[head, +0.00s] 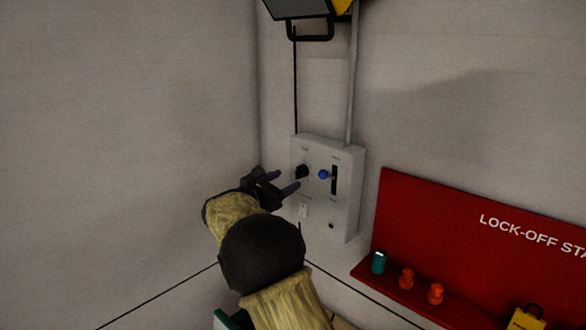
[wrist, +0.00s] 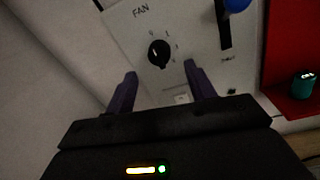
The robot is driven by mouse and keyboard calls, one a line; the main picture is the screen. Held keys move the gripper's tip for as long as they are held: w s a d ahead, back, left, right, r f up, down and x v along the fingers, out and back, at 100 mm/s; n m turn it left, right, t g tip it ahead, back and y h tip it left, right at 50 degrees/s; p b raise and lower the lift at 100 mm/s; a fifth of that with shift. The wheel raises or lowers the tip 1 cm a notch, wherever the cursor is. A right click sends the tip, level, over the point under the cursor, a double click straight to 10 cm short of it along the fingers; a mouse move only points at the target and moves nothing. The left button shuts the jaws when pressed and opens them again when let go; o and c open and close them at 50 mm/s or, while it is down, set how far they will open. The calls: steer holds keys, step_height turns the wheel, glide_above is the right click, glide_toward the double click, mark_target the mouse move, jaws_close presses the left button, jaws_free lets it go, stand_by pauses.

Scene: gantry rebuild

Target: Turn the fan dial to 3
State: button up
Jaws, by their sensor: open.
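The fan dial (wrist: 159,53) is a round black knob with a pale pointer mark on a light grey control panel (wrist: 120,22). The word FAN stands above it, with small marks around it, too small to read surely. In the head view the dial (head: 302,171) is at the left of the wall-mounted panel (head: 345,215). My gripper (head: 283,182) is open and empty, just left of and below the dial. In the wrist view my gripper's two purple fingers (wrist: 160,85) are spread below the dial, apart from it. The pointer appears turned to the upper left.
A blue ball-ended lever (head: 323,174) in a black slot is close to the dial's right. A conduit (head: 352,80) runs up from the panel. The left wall is bare.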

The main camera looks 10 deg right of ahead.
mark_target(297, 174)
steer(key=p+x, duration=0.2)
steer(key=x, duration=0.3)
steer(key=shift+r, duration=0.15)
steer(key=shift+w+d, duration=0.2)
steer(key=shift+d, duration=0.05)
steer(key=shift+s, duration=0.1)
